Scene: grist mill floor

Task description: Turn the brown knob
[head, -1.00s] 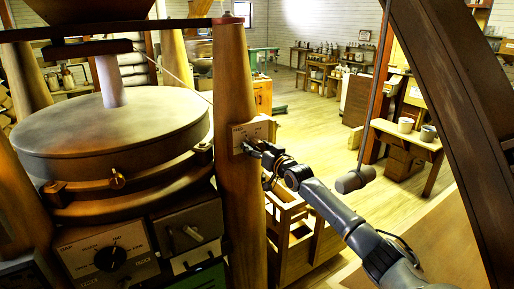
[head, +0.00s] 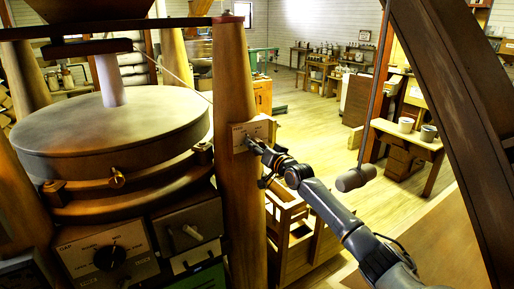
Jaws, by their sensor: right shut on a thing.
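My right gripper (head: 254,145) reaches in from the right to a small pale labelled plate (head: 250,131) on the wooden post (head: 236,190). Its fingers are shut at the lower part of the plate, on something small that they cover. I cannot make out the brown knob itself; the fingers hide what is between them. My left gripper is not in view.
A round millstone casing (head: 110,135) stands left of the post. Below it are a panel with a black dial (head: 109,257) and a grey box with a switch (head: 191,232). A mallet-like weight (head: 355,179) hangs right of my arm. A slatted wooden frame (head: 290,232) stands below.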

